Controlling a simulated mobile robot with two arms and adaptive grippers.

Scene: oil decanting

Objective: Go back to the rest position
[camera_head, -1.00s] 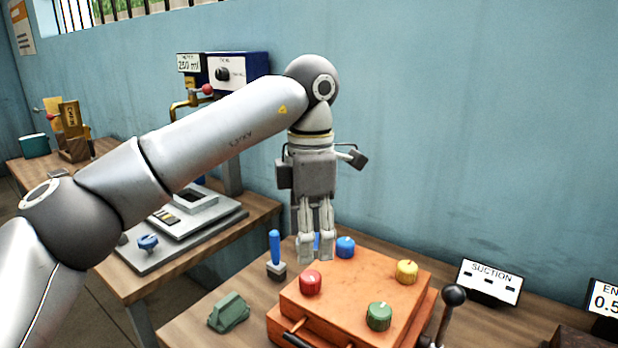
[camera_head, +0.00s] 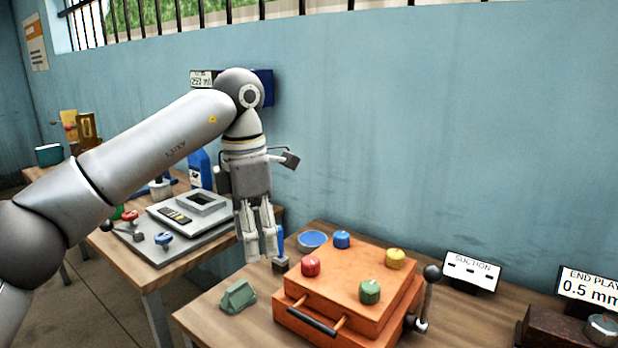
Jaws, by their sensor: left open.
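My left gripper (camera_head: 261,248) hangs pointing down over the left edge of the near table, with its two fingers apart and nothing between them. It is left of the orange box (camera_head: 335,290) and in front of a blue-handled tool (camera_head: 279,250), which it partly hides. My left arm reaches in from the left across the other table. My right gripper is not in view.
The orange box carries red (camera_head: 311,266), blue (camera_head: 342,239), yellow (camera_head: 395,258) and green (camera_head: 370,291) knobs. A green block (camera_head: 238,297) lies left of it. A black-knobbed lever (camera_head: 432,273) and a suction sign (camera_head: 470,271) stand right. A grey scale (camera_head: 168,238) sits on the left table.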

